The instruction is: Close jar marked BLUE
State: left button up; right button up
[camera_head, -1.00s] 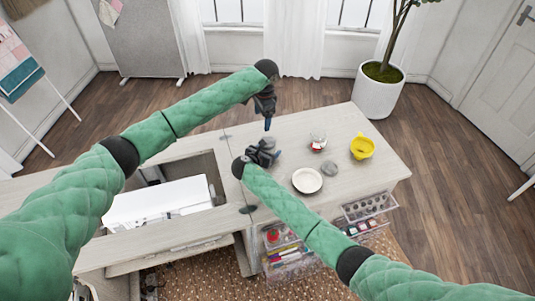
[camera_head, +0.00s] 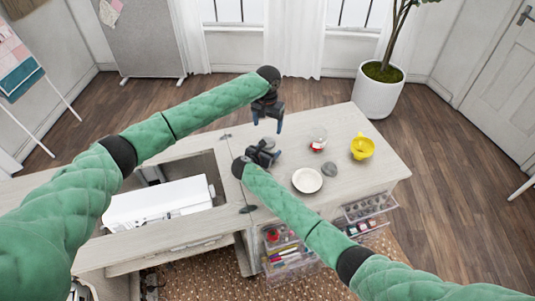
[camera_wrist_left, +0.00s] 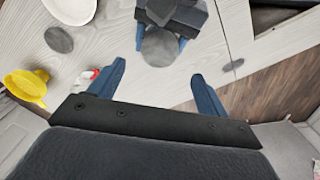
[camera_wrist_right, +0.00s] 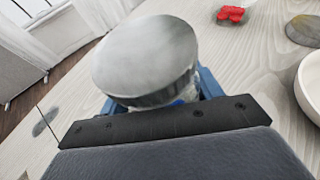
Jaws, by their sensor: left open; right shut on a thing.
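My right gripper (camera_head: 268,153) is shut on a jar low over the table's middle. In the right wrist view, a round grey metal lid (camera_wrist_right: 148,58) sits on top of the jar. A bit of clear body with a blue mark (camera_wrist_right: 178,102) shows under it; the rest is hidden. I cannot tell whether the lid is screwed tight. My left gripper (camera_head: 268,126) is open and empty, above and beyond the jar. In the left wrist view, the lid (camera_wrist_left: 160,46) appears past and between the spread blue fingertips, apart from them.
On the table (camera_head: 372,180) stand a clear jar with red on it (camera_head: 318,140), a loose grey disc (camera_head: 330,169), a white dish (camera_head: 307,180) and a yellow vessel (camera_head: 362,147). Left is a recess with a white machine (camera_head: 160,203). Open clear drawers (camera_head: 368,206) jut from the front.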

aim_at(267, 141)
pick_arm(q)
jog(key=shift+f, duration=0.1)
jog(key=shift+f, duration=3.9)
jog(key=c, duration=1)
jog(key=shift+m, duration=0.8)
jog(key=o, duration=1.1)
jog(key=shift+c, duration=0.2)
